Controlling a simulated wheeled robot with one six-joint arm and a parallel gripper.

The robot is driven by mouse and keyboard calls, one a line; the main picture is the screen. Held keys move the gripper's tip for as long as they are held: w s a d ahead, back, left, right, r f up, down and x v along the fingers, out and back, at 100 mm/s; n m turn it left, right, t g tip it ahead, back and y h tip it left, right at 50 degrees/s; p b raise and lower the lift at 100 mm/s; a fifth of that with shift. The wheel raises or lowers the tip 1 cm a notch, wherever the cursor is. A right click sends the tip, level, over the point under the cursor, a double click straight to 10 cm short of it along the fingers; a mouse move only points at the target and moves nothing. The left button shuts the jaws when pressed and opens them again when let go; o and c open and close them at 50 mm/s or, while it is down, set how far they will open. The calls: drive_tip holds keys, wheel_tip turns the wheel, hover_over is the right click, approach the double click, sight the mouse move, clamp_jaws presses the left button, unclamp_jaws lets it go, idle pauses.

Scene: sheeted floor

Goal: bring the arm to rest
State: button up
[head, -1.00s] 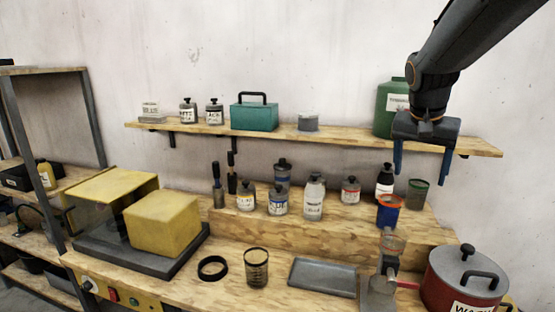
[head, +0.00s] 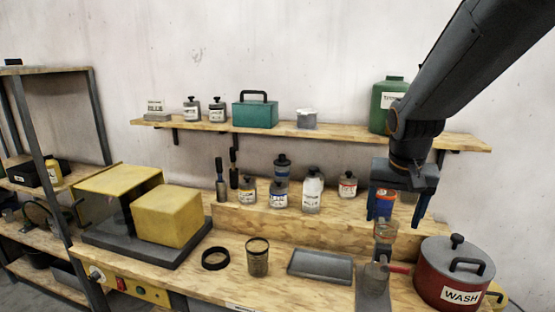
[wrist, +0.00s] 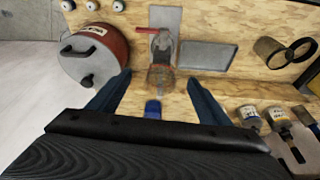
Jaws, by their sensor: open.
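My gripper (head: 397,208) hangs at the right in the head view, its two blue fingers pointing down and spread apart with nothing between them. Behind it in that view stands a blue cup with an orange rim (head: 384,205), partly covered by a finger. In the wrist view the open fingers (wrist: 160,95) frame the bench from above, and the blue cup (wrist: 153,108) shows between and below them. A small stand with a clear cup (head: 385,232) is below the gripper.
A red pot marked WASH (head: 440,287) stands at the bench's right. A grey tray (head: 320,266), a mesh cup (head: 257,260) and a black ring (head: 215,258) lie left of the stand. A wall shelf (head: 340,133) holds a green jug (head: 385,108). Bottles stand on the riser.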

drive_tip(key=s+a+f+n+y, duration=0.1)
drive_tip(key=s+a+f+n, duration=0.3)
drive_tip(key=s+a+f, duration=0.55)
wheel_tip(320, 180, down, 11)
drive_tip(key=s+d+g+b, duration=0.1)
drive_tip(key=b, duration=0.8)
drive_tip(key=shift+s+d+f+g+b, duration=0.2)
drive_tip(key=shift+s+d+g+b, duration=0.1)
drive_tip(key=shift+d+g, duration=0.1)
drive_tip(key=shift+f, duration=0.25)
drive_tip(key=shift+c, duration=0.4)
